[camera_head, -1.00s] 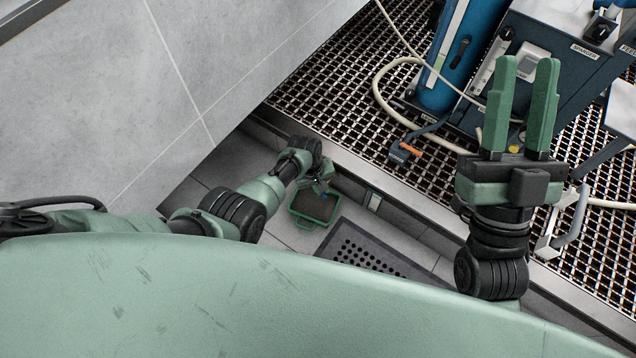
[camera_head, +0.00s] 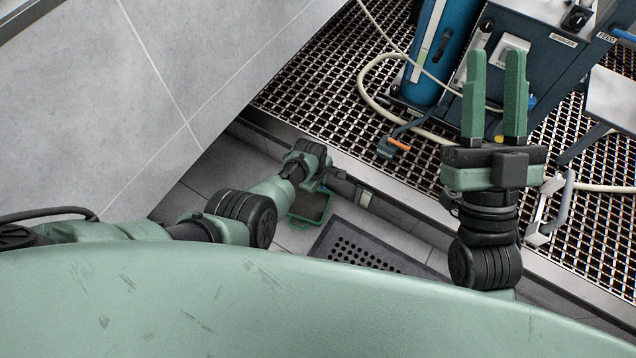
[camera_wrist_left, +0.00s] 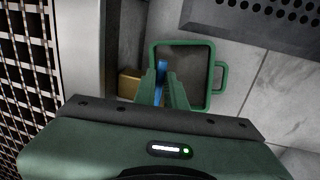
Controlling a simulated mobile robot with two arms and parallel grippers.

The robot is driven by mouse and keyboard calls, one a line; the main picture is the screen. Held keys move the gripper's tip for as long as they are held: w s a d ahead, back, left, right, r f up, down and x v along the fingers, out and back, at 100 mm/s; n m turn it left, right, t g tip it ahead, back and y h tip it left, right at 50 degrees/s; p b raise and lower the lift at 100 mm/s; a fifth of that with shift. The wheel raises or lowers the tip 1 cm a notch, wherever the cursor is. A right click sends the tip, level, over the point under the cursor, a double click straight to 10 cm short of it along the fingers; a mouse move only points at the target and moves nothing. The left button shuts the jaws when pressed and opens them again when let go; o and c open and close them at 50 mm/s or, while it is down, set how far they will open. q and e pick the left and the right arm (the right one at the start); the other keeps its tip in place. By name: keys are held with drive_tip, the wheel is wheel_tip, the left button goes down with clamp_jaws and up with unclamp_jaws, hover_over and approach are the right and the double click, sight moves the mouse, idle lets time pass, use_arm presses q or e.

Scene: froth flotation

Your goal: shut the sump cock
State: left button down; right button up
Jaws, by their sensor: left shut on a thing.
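In the left wrist view a blue lever (camera_wrist_left: 161,70) stands between the fingers of my left gripper (camera_wrist_left: 164,86), which is shut on it. A brass-coloured block (camera_wrist_left: 129,83) sits just left of the lever; I take the two to be the sump cock. How they join is hidden by the fingers. In the head view my left gripper (camera_head: 324,182) is down by the curb below the grating, and the lever cannot be made out there. My right gripper (camera_head: 495,90) is open and empty, raised in front of the grating.
A green-rimmed tray with a side handle (camera_wrist_left: 218,77) lies on the floor under the left gripper. A perforated dark mat (camera_head: 365,250) is beside it. The metal grating (camera_head: 310,100) carries a blue cylinder (camera_head: 432,60), a hose and an orange-handled cock (camera_head: 399,145).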

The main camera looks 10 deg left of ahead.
idle(0.3)
use_arm(q)
drive_tip(key=c, duration=1.5)
unclamp_jaws()
